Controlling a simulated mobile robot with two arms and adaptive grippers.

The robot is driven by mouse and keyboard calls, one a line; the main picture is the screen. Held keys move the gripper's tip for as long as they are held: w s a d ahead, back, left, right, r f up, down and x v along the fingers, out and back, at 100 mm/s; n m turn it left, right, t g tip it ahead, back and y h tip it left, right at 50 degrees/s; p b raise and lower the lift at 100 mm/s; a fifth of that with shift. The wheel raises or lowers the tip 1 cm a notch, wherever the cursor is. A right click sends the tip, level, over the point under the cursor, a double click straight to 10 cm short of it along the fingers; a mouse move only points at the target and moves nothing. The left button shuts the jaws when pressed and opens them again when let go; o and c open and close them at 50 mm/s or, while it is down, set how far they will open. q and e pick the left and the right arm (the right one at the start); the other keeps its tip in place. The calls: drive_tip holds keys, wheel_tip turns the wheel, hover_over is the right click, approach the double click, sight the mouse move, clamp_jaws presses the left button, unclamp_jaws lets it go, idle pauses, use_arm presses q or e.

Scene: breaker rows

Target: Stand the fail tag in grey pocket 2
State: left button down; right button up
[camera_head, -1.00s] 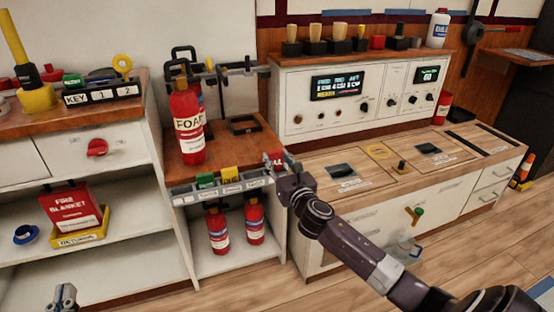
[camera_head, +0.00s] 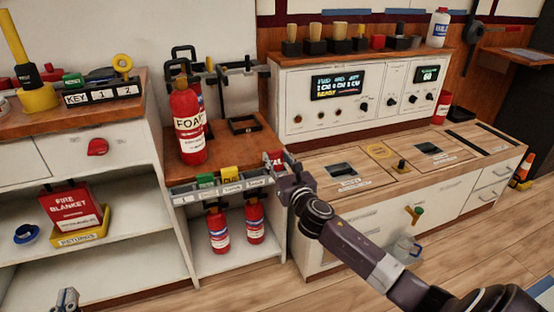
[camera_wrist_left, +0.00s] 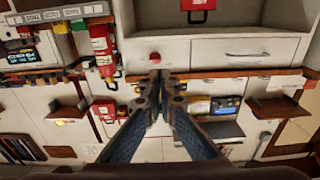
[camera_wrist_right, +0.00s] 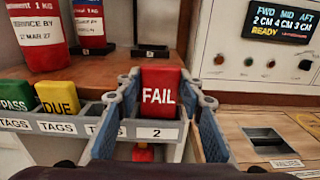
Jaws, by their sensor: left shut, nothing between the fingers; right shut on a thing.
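The red fail tag (camera_wrist_right: 159,90) is upright between the fingers of my right gripper (camera_wrist_right: 160,100), lettering facing the wrist camera. It stands at the grey pocket labelled 2 (camera_wrist_right: 157,132), its lower edge just above or behind the label. I cannot tell how deep its base sits. In the head view the tag (camera_head: 273,158) and right gripper (camera_head: 285,168) are at the right end of the grey pocket row (camera_head: 215,188). My left gripper (camera_wrist_left: 160,80) is shut and empty; it shows low at the left in the head view (camera_head: 66,299).
A green pass tag (camera_wrist_right: 16,96) and a yellow due tag (camera_wrist_right: 57,98) stand in pockets left of the fail tag. A foam extinguisher (camera_head: 189,125) stands on the wooden top behind the row. Two small extinguishers (camera_head: 218,229) (camera_head: 254,221) stand below. The console counter (camera_head: 330,160) is to the right.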

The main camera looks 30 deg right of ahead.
use_arm(q)
drive_tip(key=shift+f, duration=0.35)
drive_tip(key=shift+s+a+f+g, duration=0.1)
drive_tip(key=shift+a+f+g, duration=0.1)
drive_tip(key=shift+f+g, duration=0.55)
drive_tip(key=shift+f, duration=0.15)
drive_tip(key=shift+w+d+r+t, duration=0.15)
drive_tip(key=shift+r+t, duration=0.25)
drive_tip(key=shift+r, duration=0.3)
drive_tip(key=shift+w+d+r+t, duration=0.1)
drive_tip(key=shift+r+t, duration=0.25)
drive_tip(key=shift+r, duration=0.3)
use_arm(e)
drive_tip(key=shift+f, duration=0.35)
use_arm(q)
drive_tip(key=shift+r, duration=0.1)
drive_tip(key=shift+s+d+r+t+h, duration=0.15)
drive_tip(key=shift+r+t+h, duration=0.15)
drive_tip(key=shift+r+t, duration=0.35)
use_arm(e)
drive_tip(key=shift+f, duration=0.3)
use_arm(q)
drive_tip(key=shift+s+r+t+b, duration=0.15)
drive_tip(key=shift+r+t+b, duration=0.25)
drive_tip(key=shift+r, duration=0.85)
use_arm(e)
drive_tip(key=shift+f, duration=0.3)
